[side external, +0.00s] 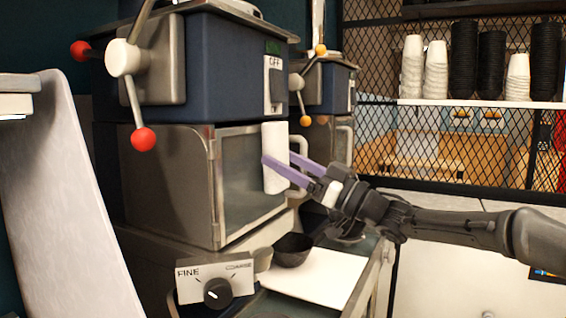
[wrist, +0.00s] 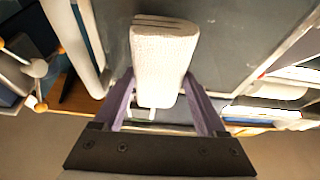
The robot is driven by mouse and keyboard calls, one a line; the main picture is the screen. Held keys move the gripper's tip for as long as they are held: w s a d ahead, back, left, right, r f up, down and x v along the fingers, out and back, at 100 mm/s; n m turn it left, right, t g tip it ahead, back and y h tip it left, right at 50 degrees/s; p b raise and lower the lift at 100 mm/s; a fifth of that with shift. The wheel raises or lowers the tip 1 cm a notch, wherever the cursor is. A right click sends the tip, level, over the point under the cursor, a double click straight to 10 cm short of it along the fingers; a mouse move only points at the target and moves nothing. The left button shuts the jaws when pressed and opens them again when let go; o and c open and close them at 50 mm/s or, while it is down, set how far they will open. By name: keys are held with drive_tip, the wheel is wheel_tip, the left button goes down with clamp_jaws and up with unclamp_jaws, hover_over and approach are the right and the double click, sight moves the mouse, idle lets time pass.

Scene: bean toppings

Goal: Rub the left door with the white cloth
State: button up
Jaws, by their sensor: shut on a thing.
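The left door (side external: 237,180) is a dark glass panel in a metal frame on the front of the left machine, and it looks closed. The white cloth (side external: 274,148) is a folded, upright block in front of the door's right part, near its handle. My gripper (side external: 279,160) has two purple fingers, shut on the cloth from both sides. In the wrist view the cloth (wrist: 163,60) stands between the fingers, with the grey door surface (wrist: 228,45) behind it. I cannot tell whether the cloth touches the door.
A dark bowl (side external: 293,250) and a white sheet (side external: 325,272) lie below the door. A dial box (side external: 215,282) stands at the front. Levers with red knobs (side external: 143,139) stick out above. A second machine (side external: 328,85) stands behind, right. A mesh partition (side external: 372,60) fronts stacked cups.

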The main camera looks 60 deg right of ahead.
drive_tip(key=shift+s+r, duration=0.1)
drive_tip(key=shift+s, duration=1.45)
